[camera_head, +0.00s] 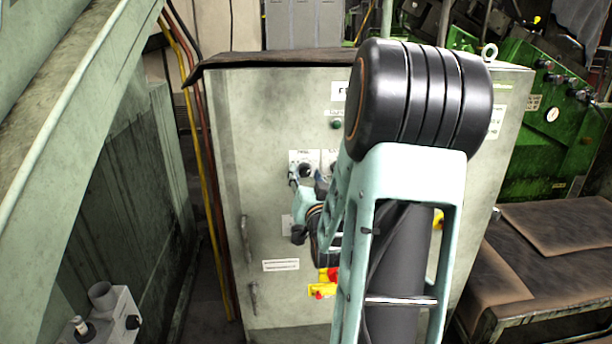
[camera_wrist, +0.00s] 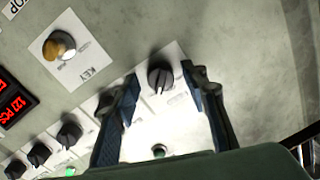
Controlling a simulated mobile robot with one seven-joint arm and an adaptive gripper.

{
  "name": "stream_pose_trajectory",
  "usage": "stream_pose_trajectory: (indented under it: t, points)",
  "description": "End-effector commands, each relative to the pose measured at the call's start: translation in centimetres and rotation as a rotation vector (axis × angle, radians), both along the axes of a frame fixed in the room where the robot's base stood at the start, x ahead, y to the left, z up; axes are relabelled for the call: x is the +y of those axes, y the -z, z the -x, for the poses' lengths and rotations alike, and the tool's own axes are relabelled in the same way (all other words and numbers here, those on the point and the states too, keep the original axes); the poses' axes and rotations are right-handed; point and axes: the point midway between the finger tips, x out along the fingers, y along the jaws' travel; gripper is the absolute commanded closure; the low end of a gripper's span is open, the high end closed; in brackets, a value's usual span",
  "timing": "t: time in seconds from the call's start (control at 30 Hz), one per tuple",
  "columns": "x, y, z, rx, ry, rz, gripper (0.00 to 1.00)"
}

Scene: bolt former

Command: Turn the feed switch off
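A black rotary knob on a white label plate (camera_wrist: 160,76) shows in the wrist view between the fingertips of my gripper (camera_wrist: 160,72). I take it for the feed switch; its label is not readable. Its pale pointer line runs toward the bottom of the wrist view. The fingers are apart, one on each side of the knob, and I cannot tell whether either touches it. In the head view my gripper (camera_head: 306,184) is at the grey cabinet's front, just below a dark knob (camera_head: 305,170). My arm hides much of the panel.
The grey cabinet (camera_head: 262,120) carries the panel. The wrist view shows a key switch (camera_wrist: 60,46), a red display (camera_wrist: 14,102) and more black knobs (camera_wrist: 70,132) nearby. A yellow-and-red control (camera_head: 322,290) sits lower. Pipes (camera_head: 205,180) run left; a brown-topped table (camera_head: 550,240) stands right.

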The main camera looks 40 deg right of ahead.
Motion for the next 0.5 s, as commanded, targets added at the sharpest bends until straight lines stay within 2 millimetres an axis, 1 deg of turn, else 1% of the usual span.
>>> stream_pose_trajectory:
  t: [0.03, 0.33, 0.37, 0.5]
  points:
    - [0.00, 0.00, 0.00, 0.000, 0.000, 0.000, 0.66]
    - [-0.01, -0.01, -0.01, 0.000, 0.000, 0.000, 0.99]
    - [-0.01, -0.01, -0.01, 0.000, 0.000, 0.000, 1.00]
    - [0.00, 0.02, -0.01, 0.003, 0.000, 0.005, 1.00]
